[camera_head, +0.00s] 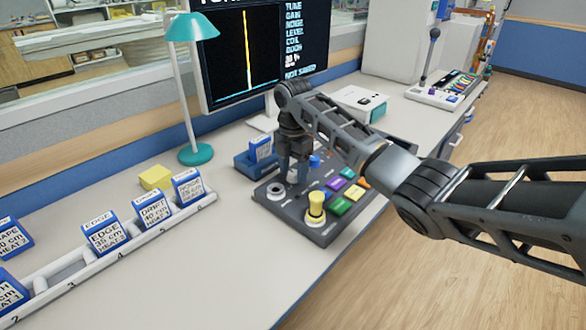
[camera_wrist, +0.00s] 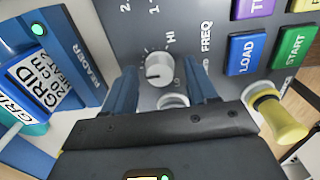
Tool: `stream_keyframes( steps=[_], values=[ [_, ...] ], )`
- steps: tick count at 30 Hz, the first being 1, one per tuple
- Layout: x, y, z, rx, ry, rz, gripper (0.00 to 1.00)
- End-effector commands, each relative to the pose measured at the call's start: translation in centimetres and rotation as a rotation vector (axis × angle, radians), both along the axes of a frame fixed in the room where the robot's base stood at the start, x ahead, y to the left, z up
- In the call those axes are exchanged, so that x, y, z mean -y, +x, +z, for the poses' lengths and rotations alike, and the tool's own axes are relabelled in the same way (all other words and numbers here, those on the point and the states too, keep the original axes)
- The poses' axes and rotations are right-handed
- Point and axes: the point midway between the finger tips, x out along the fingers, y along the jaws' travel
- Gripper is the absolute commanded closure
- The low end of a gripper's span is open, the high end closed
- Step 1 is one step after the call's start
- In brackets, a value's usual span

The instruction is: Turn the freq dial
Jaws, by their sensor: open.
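The freq dial (camera_wrist: 159,70) is a small white round knob on the dark grey control panel (camera_wrist: 215,20), with HI and LO marks and the word FREQ beside it in the wrist view. My gripper (camera_wrist: 163,80) is open, its two blue-grey fingers to either side of the dial in that view. Whether the fingers touch the dial I cannot tell. In the head view my gripper (camera_head: 292,176) points down over the back left part of the panel (camera_head: 290,212) and mostly hides the dial.
A yellow knob (camera_head: 316,206) stands up at the panel's front, near coloured buttons (camera_head: 340,206). A blue reader (camera_wrist: 62,25) holding a GRID block (camera_wrist: 42,82) is beside the panel. A teal lamp (camera_head: 195,154) and a rack of blue blocks (camera_head: 105,238) are to the left.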

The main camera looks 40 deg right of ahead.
Motion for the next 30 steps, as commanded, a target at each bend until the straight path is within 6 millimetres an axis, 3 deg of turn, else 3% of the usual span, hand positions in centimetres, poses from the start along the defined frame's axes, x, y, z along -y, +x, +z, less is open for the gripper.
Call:
stream_keyframes(
  steps=[7,24,30],
  values=[
    [0.00,0.00,-0.10,0.000,0.000,0.000,0.43],
    [-0.01,0.00,-0.07,0.000,0.000,0.000,0.97],
    [-0.03,-0.01,-0.01,-0.001,0.001,-0.010,0.99]
  ],
)
